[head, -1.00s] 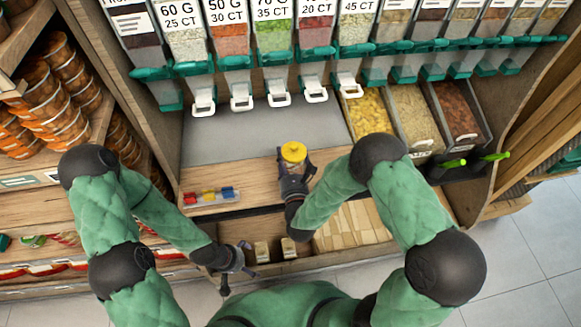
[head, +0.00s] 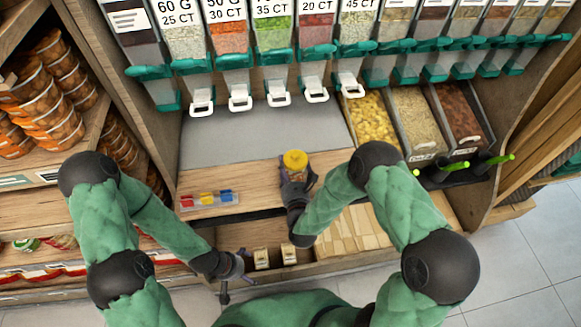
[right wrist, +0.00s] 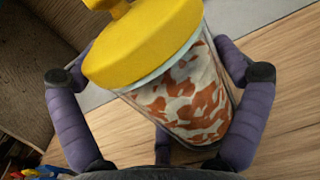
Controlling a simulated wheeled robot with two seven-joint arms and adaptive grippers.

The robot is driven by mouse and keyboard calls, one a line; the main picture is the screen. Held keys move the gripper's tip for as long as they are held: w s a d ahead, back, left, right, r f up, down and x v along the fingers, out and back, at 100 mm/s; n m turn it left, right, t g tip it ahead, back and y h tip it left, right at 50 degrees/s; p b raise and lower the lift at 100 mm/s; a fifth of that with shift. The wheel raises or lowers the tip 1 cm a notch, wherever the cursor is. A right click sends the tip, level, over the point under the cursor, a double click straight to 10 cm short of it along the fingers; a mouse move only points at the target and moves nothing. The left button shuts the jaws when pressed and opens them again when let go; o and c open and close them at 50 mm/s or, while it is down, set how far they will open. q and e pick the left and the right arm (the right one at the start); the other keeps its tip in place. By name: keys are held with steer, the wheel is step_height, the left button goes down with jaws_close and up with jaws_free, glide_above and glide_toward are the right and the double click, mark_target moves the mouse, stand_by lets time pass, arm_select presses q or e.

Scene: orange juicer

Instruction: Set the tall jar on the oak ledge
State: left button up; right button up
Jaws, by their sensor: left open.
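The tall jar (head: 295,160) has a yellow lid and, in the right wrist view, a clear body with orange-and-white contents (right wrist: 185,105). It leans across that view. My right gripper (head: 297,180) has its purple fingers on both sides of the jar, their tips curled in against it. In the right wrist view my right gripper (right wrist: 160,70) is partly behind the jar. My left gripper (head: 236,280) is open and empty, low in front of the shelf.
A strip of coloured blocks (head: 210,199) lies on the ledge's left part. A grey mat (head: 265,135) behind is clear. Dispensers with white handles (head: 279,95) hang above.

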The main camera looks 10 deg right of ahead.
arm_select(q)
steer(key=shift+r, duration=0.1)
arm_select(e)
steer(key=shift+r, duration=0.1)
steer(key=shift+r, duration=0.15)
arm_select(q)
step_height(320, 180, up, 3)
steer(key=p, duration=0.3)
arm_select(e)
steer(key=s, duration=1.2)
arm_select(q)
steer(key=shift+s, duration=0.15)
arm_select(e)
steer(key=shift+s+a, duration=0.15)
